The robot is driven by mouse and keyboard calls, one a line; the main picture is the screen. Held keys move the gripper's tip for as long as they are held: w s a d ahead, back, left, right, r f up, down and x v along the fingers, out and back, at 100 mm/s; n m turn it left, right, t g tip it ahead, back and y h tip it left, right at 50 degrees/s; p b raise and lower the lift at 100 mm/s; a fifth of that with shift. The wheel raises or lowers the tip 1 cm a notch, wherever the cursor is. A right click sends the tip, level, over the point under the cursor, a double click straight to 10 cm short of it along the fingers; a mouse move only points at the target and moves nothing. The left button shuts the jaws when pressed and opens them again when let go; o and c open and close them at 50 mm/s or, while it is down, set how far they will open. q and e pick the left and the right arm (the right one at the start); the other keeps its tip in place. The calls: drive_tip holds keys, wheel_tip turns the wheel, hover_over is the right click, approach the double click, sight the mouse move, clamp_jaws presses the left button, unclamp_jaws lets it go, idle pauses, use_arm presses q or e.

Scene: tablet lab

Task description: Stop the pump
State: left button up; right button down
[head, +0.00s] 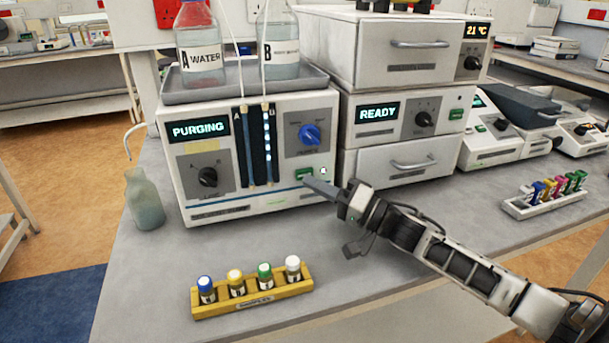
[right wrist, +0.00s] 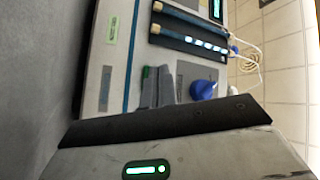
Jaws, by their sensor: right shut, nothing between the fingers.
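My left gripper is not in view.
Bottles A (head: 202,55) and B (head: 278,45) stand in a tray on the pump. A READY unit (head: 400,118) stands to the right. A wooden vial rack (head: 252,296) is in front, and a wash bottle (head: 145,200) is at left. Bench between rack and pump is clear.

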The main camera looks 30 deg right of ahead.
drive_tip(key=shift+w, duration=0.15)
idle(0.5)
drive_tip(key=shift+w+d, duration=0.1)
drive_tip(key=shift+w, duration=0.2)
idle(0.4)
drive_tip(key=shift+s+p, duration=0.5)
drive_tip(key=shift+p, duration=0.25)
